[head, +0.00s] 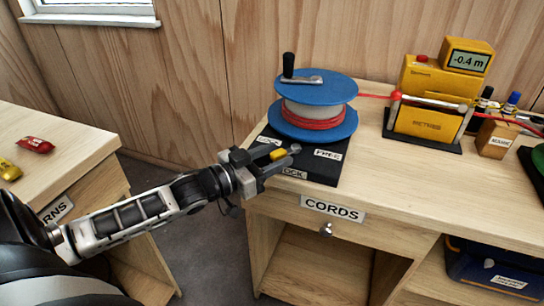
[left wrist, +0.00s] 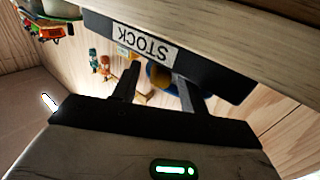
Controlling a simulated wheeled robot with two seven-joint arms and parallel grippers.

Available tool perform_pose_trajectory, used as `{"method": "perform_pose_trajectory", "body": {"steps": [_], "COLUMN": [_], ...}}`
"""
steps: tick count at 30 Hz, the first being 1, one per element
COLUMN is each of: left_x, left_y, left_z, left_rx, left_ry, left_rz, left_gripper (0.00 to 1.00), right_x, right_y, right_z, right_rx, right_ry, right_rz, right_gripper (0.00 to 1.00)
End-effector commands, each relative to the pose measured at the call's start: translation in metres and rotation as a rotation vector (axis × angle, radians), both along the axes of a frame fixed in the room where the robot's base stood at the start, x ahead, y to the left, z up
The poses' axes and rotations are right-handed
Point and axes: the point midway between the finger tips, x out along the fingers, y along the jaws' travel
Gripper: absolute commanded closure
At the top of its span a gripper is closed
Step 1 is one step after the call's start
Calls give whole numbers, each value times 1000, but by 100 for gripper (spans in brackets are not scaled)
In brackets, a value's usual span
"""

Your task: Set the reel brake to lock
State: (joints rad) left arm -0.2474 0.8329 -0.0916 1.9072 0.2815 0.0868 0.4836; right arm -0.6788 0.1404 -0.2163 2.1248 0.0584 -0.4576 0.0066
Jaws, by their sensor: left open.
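The reel (head: 312,105) has blue flanges, red cord and a black-handled crank. It stands on a black base (head: 322,172) with a FREE label (head: 328,154) on the right. Another label (head: 268,140), on the left, is partly hidden by my gripper. A small yellow piece (head: 278,154), apparently the brake lever, is beside a grey knob (head: 295,148); its exact setting is unclear. My left gripper (head: 281,158) is open at the base's front left, its fingers around or just beside the yellow piece. In the left wrist view the open fingers (left wrist: 157,90) are below the STOCK label (left wrist: 147,46).
Red cord runs right from the reel to a yellow measuring machine (head: 430,95) reading -0.4 m. A small box (head: 496,138) and bottles stand beyond it. The bench front has a CORDS drawer (head: 330,225). A second bench (head: 60,155) at left holds red and yellow packets.

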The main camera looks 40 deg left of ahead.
Motion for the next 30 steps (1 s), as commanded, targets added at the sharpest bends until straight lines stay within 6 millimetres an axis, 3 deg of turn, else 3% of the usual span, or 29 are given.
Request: {"method": "perform_pose_trajectory", "body": {"steps": [2,6,7,21,30], "left_x": [0,0,0,5,6], "left_y": [0,0,0,9,12], "left_z": [0,0,0,-3,0], "left_rx": [0,0,0,8,-1], "left_ry": [0,0,0,-4,-1], "left_rz": [0,0,0,-156,-220], "left_gripper": [56,95,100,100,100], "right_x": [0,0,0,0,3], "right_y": [0,0,0,1,2], "right_z": [-1,-2,-2,-12,-5], "right_rx": [0,-2,-2,10,29], "right_ry": [1,4,5,2,-19], "right_rz": [0,0,0,-1,-3], "right_gripper": [50,50,50,50,50]}}
